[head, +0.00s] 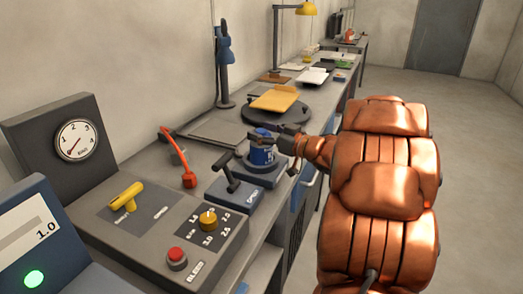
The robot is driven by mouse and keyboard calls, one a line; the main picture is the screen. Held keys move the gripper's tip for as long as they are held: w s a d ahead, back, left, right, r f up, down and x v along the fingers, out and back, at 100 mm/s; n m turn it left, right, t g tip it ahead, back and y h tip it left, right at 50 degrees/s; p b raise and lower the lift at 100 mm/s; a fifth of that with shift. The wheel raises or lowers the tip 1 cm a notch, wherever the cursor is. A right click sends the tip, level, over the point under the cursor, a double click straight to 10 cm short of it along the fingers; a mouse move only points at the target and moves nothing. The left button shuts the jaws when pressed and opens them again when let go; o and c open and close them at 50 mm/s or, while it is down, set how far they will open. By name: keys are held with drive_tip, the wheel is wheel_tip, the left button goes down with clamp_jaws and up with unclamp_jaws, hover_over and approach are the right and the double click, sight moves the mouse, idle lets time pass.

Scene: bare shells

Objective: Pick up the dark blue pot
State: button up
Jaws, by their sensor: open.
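My gripper (268,144) is dark and reaches in from the right at the end of my copper arm. It is open, with its fingers at the pot's upper part. The fingers hide some of the pot's top and right side. I cannot tell whether they touch it.
The lever block (232,192) stands close in front of the pot. A control panel (165,225) and a dial gauge (76,140) are at the left.

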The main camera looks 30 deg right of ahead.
drive_tip(key=shift+w, duration=0.1)
drive_tip(key=c, duration=1.1)
drive_tip(key=shift+f, duration=0.15)
clamp_jaws()
drive_tip(key=shift+a, duration=0.1)
